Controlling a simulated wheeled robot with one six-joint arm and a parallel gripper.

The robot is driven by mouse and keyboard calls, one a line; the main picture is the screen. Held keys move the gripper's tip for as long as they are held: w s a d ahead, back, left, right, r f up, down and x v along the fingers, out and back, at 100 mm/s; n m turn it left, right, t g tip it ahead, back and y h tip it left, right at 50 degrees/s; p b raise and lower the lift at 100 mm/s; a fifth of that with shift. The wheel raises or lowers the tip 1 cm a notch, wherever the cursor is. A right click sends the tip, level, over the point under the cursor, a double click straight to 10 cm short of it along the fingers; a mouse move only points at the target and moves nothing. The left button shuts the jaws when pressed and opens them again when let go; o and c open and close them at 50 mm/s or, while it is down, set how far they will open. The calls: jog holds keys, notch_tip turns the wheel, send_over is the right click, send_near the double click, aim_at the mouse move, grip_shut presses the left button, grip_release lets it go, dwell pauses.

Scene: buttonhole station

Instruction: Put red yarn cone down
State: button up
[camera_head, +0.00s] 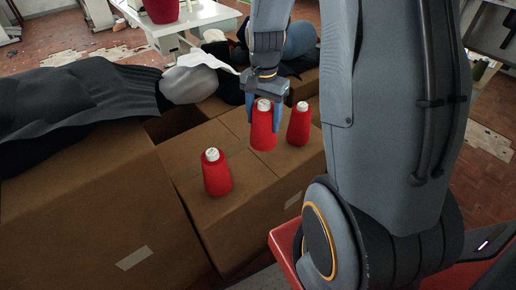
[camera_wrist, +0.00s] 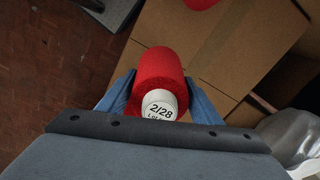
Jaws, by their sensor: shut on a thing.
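Three red yarn cones with white tops show in the head view. My gripper (camera_head: 263,118) points down with its blue fingers shut on the middle red yarn cone (camera_head: 263,132). That cone is upright, at or just above the cardboard box top (camera_head: 255,187); I cannot tell whether it touches. In the wrist view the held cone (camera_wrist: 159,78) sits between both fingers, its white top reading "2/28". A second cone (camera_head: 217,177) stands on the box at the front left. A third cone (camera_head: 299,127) stands close to the right of the held one.
A larger cardboard box (camera_head: 90,215) with dark grey cloth (camera_head: 85,90) on it is at the left. A white table (camera_head: 185,20) with a red container stands farther back. Bare box top lies between the front and held cones.

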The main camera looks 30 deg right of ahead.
aim_at(262, 103)
jog(key=f, duration=0.4)
jog(key=shift+a+f, duration=0.2)
jog(key=shift+a, duration=0.05)
jog(key=shift+c, duration=0.2)
jog(key=shift+f, duration=1.9)
jog(key=shift+f, duration=0.1)
jog(key=o, duration=1.3)
jog(key=shift+o, duration=0.2)
notch_tip(262, 103, up, 12)
jog(key=shift+f, duration=0.1)
jog(key=s+a+r+n, duration=0.3)
jog(key=s+a+n, duration=0.7)
jog(key=s, duration=0.4)
jog(key=shift+a+r+n, duration=0.3)
jog(key=shift+n, duration=0.4)
